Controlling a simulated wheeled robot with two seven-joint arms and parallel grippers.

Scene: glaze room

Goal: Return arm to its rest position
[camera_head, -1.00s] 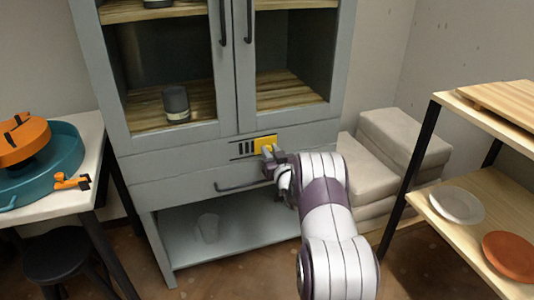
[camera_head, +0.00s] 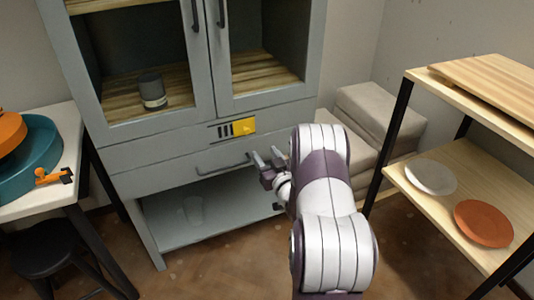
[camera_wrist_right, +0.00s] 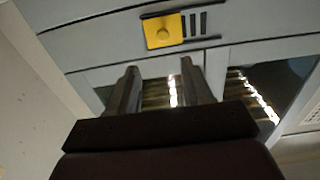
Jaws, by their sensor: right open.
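My right arm (camera_head: 325,190) reaches up from the bottom of the head view toward the grey cabinet. My right gripper (camera_head: 266,161) is in front of the cabinet's drawer, just right of the drawer handle (camera_head: 224,164). Its fingers are apart with nothing between them. In the right wrist view the two open fingers (camera_wrist_right: 158,82) point toward the cabinet front, near the yellow panel (camera_wrist_right: 164,30). That panel also shows in the head view (camera_head: 242,126). The gripper appears apart from the cabinet. My left gripper is out of view.
The cabinet (camera_head: 150,152) has glass doors with a dark jar (camera_head: 152,91) inside and a cup (camera_head: 193,209) on its open lower shelf. Right stands a shelf rack with a white plate (camera_head: 431,177) and an orange plate (camera_head: 484,223). Left are a table (camera_head: 72,150) and stool (camera_head: 55,248).

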